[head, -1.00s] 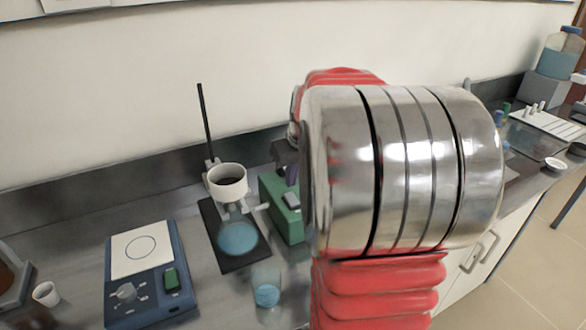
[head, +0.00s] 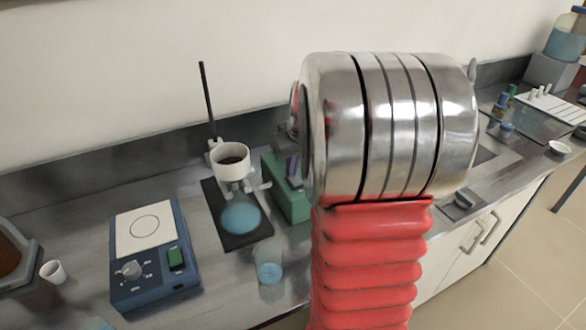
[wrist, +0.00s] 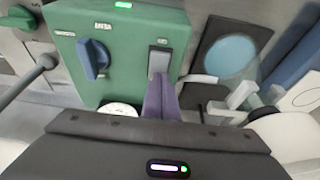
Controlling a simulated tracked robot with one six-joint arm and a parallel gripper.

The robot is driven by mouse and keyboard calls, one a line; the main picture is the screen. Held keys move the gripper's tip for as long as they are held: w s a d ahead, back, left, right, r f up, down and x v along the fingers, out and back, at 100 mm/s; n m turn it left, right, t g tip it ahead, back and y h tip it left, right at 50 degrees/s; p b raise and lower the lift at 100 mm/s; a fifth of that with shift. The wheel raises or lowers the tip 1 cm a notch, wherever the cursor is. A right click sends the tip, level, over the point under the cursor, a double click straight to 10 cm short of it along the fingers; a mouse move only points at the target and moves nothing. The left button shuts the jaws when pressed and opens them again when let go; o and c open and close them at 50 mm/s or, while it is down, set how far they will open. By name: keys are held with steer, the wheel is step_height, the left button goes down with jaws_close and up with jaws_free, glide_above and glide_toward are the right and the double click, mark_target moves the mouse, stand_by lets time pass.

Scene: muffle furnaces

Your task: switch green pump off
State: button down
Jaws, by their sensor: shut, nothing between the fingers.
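The green pump (head: 287,203) stands on the bench, partly hidden behind my arm in the head view. In the wrist view the pump (wrist: 120,75) shows its top face, with a blue knob (wrist: 92,58), a grey rocker switch (wrist: 159,58) and a lit green lamp (wrist: 123,4). My gripper (wrist: 161,84) is shut and empty, its purple fingers side by side. The fingertips are at the lower end of the switch; I cannot tell whether they touch it. In the head view the gripper (head: 293,167) is over the pump.
Left of the pump are a filter flask (head: 240,217) with a white funnel (head: 231,160) on a black stand, and a beaker (head: 269,268). A blue stirrer hotplate (head: 190,255) is further left. A sink lies to the right behind my arm.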

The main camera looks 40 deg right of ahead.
steer(key=shift+s+d+f, duration=0.15)
steer(key=shift+f, duration=0.05)
steer(key=shift+s, duration=0.15)
steer(key=shift+s+a, duration=0.3)
steer(key=shift+s, duration=0.4)
steer(key=shift+r, duration=0.4)
steer(key=v, duration=1.3)
steer(key=shift+r, duration=0.15)
steer(key=shift+w, duration=0.1)
